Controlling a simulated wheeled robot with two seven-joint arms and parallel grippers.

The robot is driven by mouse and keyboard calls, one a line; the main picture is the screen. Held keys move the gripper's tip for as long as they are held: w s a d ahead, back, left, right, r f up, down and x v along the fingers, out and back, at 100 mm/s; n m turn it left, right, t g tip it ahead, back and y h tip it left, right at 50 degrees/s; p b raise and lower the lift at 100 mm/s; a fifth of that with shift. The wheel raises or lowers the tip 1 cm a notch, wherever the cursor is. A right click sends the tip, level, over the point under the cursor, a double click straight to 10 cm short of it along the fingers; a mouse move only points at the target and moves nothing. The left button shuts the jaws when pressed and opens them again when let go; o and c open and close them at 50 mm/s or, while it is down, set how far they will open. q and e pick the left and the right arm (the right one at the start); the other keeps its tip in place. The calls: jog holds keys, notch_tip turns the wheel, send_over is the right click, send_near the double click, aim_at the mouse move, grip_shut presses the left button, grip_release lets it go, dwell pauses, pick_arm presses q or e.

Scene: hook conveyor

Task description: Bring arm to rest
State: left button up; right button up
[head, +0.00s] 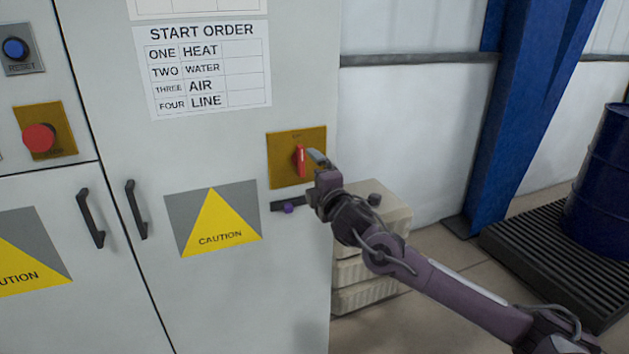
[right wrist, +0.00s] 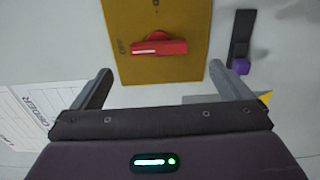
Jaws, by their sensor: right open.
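My right gripper (head: 318,160) is raised in front of the grey cabinet, close to a red rotary handle (head: 300,160) on a yellow plate (head: 282,174). In the head view the handle stands upright. In the right wrist view my right gripper (right wrist: 163,85) is open, with nothing between its fingers. The red handle (right wrist: 158,48) lies beyond the fingertips, on the yellow plate (right wrist: 140,75), and the fingers appear apart from it. My right arm reaches in from the lower right. My left gripper is not in view.
Below the plate is a dark latch with a purple piece (head: 288,208). The cabinet bears a START ORDER sheet (head: 208,70), black door handles (head: 137,210) and a red button (head: 39,138). Pale stacked blocks (head: 365,270), a blue column (head: 520,100) and a blue drum (head: 606,185) stand to the right.

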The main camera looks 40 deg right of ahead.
dwell(0.4)
jog(key=s+d+f+m+g, duration=0.1)
jog(key=d+f+m+g, duration=0.15)
jog(key=f, duration=1.05)
jog(key=s+d+f+m+g, duration=0.2)
jog(key=f+g, duration=0.1)
jog(key=f, duration=1)
jog(key=s+a+f+m+g, duration=0.1)
jog(key=s+f+m+g, duration=0.1)
jog(key=s+f, duration=0.65)
jog(key=s+a+f+m+g, duration=0.2)
jog(key=s+f, duration=0.2)
jog(key=f, duration=1)
jog(key=s+a+f+m+g+y, duration=0.1)
jog(key=s+a+f, duration=0.5)
jog(key=s, duration=0.6)
jog(key=s+a+f+m+g+y, duration=0.1)
jog(key=s+a+f+m+g, duration=0.1)
jog(key=s+a+f, duration=0.5)
jog(key=s+a+f+m+g+y, duration=0.1)
jog(key=s+a+f+g, duration=0.3)
jog(key=s, duration=1.4)
jog(key=a+f+y, duration=0.1)
jog(key=a+f, duration=0.2)
jog(key=f, duration=0.4)
jog(key=shift+s+a+m, duration=0.2)
jog(key=shift+s+m, duration=0.15)
jog(key=shift+s, duration=0.05)
